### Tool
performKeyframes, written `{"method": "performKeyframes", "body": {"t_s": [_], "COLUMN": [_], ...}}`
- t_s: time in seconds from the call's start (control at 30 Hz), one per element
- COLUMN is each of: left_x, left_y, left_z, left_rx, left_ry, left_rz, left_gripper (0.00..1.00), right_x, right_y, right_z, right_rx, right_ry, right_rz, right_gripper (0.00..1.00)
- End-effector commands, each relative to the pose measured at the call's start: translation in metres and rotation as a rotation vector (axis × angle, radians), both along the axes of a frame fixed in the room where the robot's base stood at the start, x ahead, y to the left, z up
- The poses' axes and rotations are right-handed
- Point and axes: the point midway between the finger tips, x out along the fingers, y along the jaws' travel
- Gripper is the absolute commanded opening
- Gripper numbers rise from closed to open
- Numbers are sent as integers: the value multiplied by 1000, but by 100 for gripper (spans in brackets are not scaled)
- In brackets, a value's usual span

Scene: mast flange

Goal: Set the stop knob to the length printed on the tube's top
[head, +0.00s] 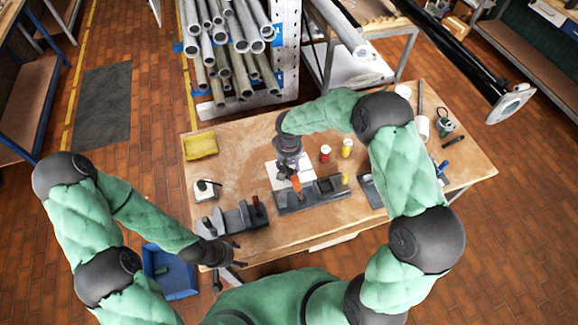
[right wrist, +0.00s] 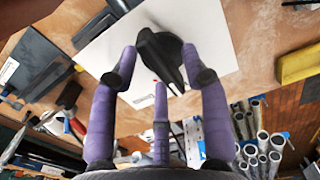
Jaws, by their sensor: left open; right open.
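A black knob with a pointed end (right wrist: 160,48) shows in the right wrist view over a white sheet (right wrist: 215,35). My right gripper (right wrist: 160,75) has its three fingers spread around the knob; I cannot tell whether they touch it. In the head view the right gripper (head: 291,168) hides most of the knob, and the white sheet (head: 278,169) shows around it. A small red mark lies near the pointer; the printing is too small to read. My left gripper (head: 232,256) is open and empty at the table's front left edge. I cannot tell which tube bears the printed length.
Dark fixtures (head: 240,216) stand along the front of the wooden table (head: 235,150). A red jar (head: 325,153) and a yellow one (head: 347,148) stand right of the right gripper. A yellow tray (head: 200,145) lies at left. Grey tubes (head: 240,65) fill a rack behind.

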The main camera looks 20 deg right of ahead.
Motion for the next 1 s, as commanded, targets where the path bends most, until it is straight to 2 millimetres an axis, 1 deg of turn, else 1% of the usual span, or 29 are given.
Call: {"method": "performKeyframes", "body": {"t_s": [0.03,0.07,0.1,0.17,0.2,0.23,0.47,0.63,0.77,1.0], "left_x": [0,0,0,0,0,0,0,0,0,0], "left_y": [0,0,0,0,0,0,0,0,0,0], "left_z": [0,0,0,0,0,0,-1,-9,-22,-52], "left_rx": [0,0,0,0,0,0,0,0,0,0], "left_ry": [0,0,0,0,0,0,0,0,0,0], "left_rz": [0,0,0,0,0,0,0,0,0,0], "left_gripper": [62,62,62,62,62,62,62,62,62,62], "right_x": [0,0,0,0,0,0,0,0,0,0], "right_y": [0,0,0,0,0,0,0,0,0,0], "right_z": [0,0,0,0,0,0,0,-1,-3,-5], "right_rx": [0,0,0,0,0,0,0,0,-1,0], "right_ry": [0,0,0,0,0,0,0,-2,-1,-4], "right_rz": [0,0,0,0,0,0,-4,-41,-104,-292], "right_gripper": [46,44,32,15,4,0,0,0,0,0]}}
